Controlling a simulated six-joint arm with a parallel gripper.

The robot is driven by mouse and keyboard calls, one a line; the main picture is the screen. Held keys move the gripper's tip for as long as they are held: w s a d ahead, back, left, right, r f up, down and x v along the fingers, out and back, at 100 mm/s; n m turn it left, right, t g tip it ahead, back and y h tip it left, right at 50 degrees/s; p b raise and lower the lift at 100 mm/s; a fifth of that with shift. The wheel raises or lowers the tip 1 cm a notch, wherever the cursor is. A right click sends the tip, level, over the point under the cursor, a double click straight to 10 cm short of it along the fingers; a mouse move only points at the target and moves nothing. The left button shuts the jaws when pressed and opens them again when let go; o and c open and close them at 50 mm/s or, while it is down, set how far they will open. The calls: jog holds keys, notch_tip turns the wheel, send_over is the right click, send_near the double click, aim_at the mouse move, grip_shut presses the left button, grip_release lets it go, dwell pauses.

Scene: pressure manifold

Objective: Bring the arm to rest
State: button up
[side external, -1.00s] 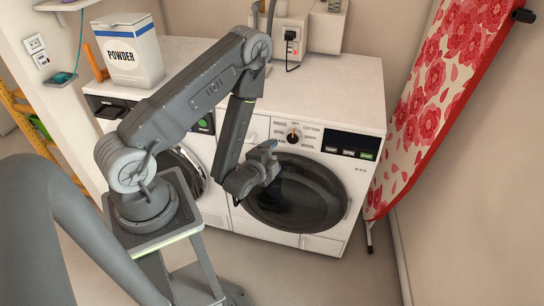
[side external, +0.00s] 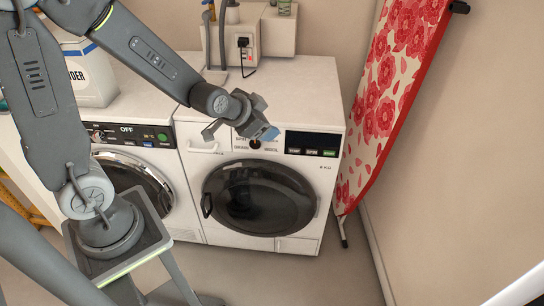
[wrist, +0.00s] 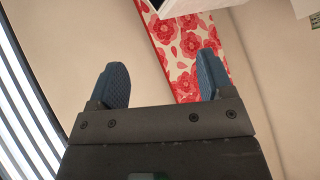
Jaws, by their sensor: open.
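My gripper (side external: 243,131) is in front of the upper panel of the right washing machine (side external: 190,200), near its dial (side external: 255,144), which it partly hides. In the wrist view my gripper (wrist: 164,85) shows two blue fingers spread apart with nothing between them. From the side view I cannot tell whether a finger touches the dial. The machine's round dark door (side external: 258,198) looks shut. Its display (side external: 313,143) is lit with small buttons.
A second washer (side external: 145,160) stands to the left, its display reading OFF. A powder box (side external: 92,80) sits on top, partly behind my arm. A floral ironing board (side external: 390,90) leans at the right. A wall socket (side external: 243,50) with cable is behind. The right machine's top (side external: 310,85) is largely clear.

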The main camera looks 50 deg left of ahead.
jog(key=s+d+r+n+g, duration=0.1)
jog(key=s+d+r+g, duration=0.1)
jog(key=s+r, duration=0.3)
jog(key=s+d+r+n+g+h, duration=0.1)
jog(key=s+r, duration=0.5)
jog(key=s, duration=0.7)
jog(key=shift+s+d+n+g, duration=0.15)
jog(key=shift+d+n+g, duration=0.45)
jog(key=shift+d, duration=0.15)
